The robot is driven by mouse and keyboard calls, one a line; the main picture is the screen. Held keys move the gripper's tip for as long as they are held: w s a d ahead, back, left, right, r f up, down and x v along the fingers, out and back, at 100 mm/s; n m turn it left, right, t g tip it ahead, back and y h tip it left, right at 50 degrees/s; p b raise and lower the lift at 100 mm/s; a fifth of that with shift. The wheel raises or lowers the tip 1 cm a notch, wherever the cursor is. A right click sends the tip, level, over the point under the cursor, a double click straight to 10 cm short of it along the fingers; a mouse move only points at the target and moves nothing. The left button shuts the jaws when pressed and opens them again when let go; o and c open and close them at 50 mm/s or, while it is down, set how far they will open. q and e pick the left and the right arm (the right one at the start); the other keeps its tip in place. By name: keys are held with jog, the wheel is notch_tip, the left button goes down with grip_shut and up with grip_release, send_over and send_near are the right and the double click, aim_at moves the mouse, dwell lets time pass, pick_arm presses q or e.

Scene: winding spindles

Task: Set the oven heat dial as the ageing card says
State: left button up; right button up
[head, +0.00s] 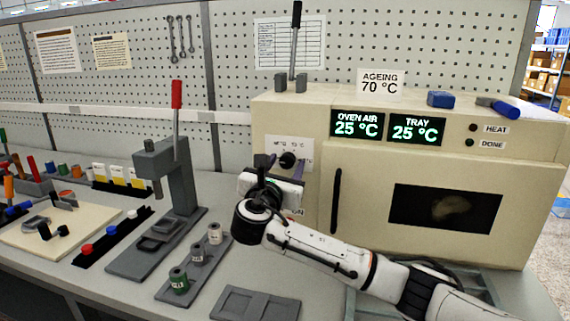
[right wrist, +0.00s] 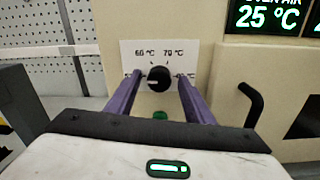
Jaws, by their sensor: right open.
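The ageing card (head: 380,85) stands on top of the cream oven (head: 300,112) and reads 70 °C. The black round heat dial (head: 288,160) is on the oven's left front panel; it also shows in the right wrist view (right wrist: 159,78). Its white scale plate (right wrist: 136,48) reads 60 °C at upper left and 70 °C at upper right; lower side labels are partly hidden by my fingers. I cannot tell surely where the dial's pointer points. My right gripper (head: 282,166) is open, its purple fingers (right wrist: 158,88) to either side of the dial, seemingly not touching it. My left gripper is out of view.
The oven displays (head: 357,125) read 25 °C for air and tray. The dark oven door handle (head: 336,201) is just right of my gripper. A grey lever press (head: 172,180) and a spool rack (head: 193,268) stand to the left. A green button (right wrist: 160,115) sits below the dial.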

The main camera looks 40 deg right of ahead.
jog(key=shift+w+d, duration=0.15)
jog(key=c, duration=1)
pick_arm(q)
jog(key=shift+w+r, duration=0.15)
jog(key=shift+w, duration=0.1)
pick_arm(e)
jog(key=shift+c, duration=0.2)
